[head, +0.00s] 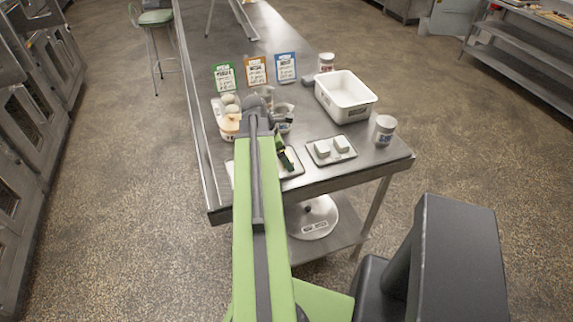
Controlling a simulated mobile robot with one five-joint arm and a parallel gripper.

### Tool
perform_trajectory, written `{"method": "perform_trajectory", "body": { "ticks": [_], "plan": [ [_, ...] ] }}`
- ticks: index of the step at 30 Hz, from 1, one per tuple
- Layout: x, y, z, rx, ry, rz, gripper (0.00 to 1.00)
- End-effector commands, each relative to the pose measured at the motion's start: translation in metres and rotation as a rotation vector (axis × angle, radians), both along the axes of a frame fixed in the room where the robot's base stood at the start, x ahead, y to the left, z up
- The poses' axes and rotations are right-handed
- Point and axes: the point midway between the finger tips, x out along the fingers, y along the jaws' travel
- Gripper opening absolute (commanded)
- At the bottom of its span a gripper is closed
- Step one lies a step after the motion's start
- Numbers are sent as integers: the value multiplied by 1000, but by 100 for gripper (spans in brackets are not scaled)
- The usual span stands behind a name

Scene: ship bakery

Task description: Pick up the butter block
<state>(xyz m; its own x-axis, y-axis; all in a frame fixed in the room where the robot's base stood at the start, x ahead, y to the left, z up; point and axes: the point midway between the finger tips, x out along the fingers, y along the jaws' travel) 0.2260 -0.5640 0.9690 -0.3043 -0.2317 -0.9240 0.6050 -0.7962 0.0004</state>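The steel table holds two small pale blocks, a left one (323,149) and a right one (341,143), side by side on a small tray (332,160). I cannot tell whether either is butter. My green arm reaches over the near end of the table and covers part of another tray (297,172) left of the pale blocks. Dark green and black parts, apparently my gripper (287,158), show just right of the arm over this tray, with a small pale yellowish patch beside them. The fingers are too small and hidden to read.
On the steel table (240,45) stand a white bin (345,97), a labelled jar (384,130), another jar (326,62) and three cards, green (225,76), orange (257,70) and blue (285,68). A tub (229,126) stands left of my arm. A stool (155,18) is at far left.

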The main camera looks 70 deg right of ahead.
Motion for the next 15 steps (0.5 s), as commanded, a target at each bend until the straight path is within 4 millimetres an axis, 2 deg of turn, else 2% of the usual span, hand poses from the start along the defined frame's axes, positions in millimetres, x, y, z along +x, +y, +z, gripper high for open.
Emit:
{"method": "perform_trajectory", "body": {
  "ticks": [5, 15],
  "plan": [
    [0, 0, 2, 0, 0, 1, 88],
    [0, 0, 2, 0, 0, 1, 43]
  ]
}}
